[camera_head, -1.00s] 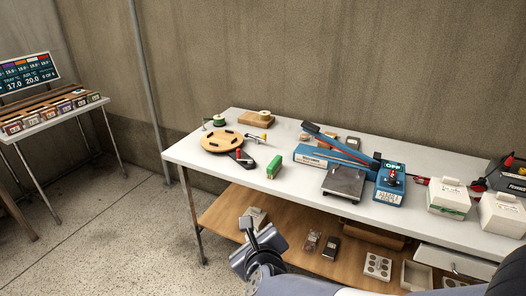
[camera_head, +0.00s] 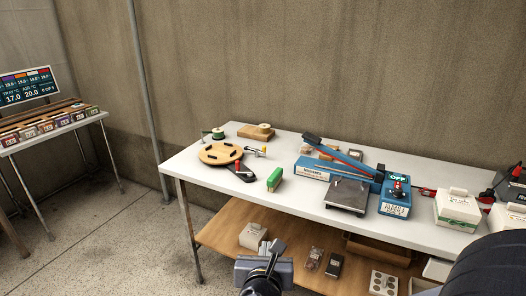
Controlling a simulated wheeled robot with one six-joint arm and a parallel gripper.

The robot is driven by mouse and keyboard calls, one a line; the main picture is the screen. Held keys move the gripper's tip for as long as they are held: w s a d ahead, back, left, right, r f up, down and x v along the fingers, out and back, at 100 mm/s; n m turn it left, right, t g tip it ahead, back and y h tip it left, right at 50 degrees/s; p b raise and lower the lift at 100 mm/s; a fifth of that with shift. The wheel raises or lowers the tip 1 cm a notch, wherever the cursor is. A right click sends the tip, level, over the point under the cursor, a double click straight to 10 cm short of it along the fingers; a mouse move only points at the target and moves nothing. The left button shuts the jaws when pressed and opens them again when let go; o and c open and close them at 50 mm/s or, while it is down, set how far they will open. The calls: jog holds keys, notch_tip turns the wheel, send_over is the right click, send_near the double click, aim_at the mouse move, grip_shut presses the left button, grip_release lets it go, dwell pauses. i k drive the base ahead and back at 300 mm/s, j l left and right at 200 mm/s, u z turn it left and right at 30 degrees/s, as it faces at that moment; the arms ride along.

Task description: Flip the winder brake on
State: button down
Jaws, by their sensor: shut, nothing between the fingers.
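The winder (camera_head: 221,154) is a round wooden disc with black pegs, lying near the left end of the white table. A black arm with a red part (camera_head: 239,165) sticks out at its front right. A small yellow-tipped piece (camera_head: 262,151) stands at its right side. I cannot tell which of these is the brake or how it is set. My gripper (camera_head: 274,246) is shut and empty at the bottom of the picture, in front of the lower shelf. It is well apart from the winder.
The white table (camera_head: 205,183) has a wooden lower shelf (camera_head: 222,224) with small boxes. Right of the winder are a green block (camera_head: 274,179), a blue lever machine (camera_head: 312,169), a blue box reading OFF (camera_head: 395,197) and white cartons (camera_head: 457,208). A side table stands left.

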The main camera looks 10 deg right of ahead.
aim_at(258, 151)
jog(key=i+l, duration=0.1)
jog(key=i, duration=0.55)
jog(key=i+l+z, duration=0.1)
jog(key=i, duration=0.5)
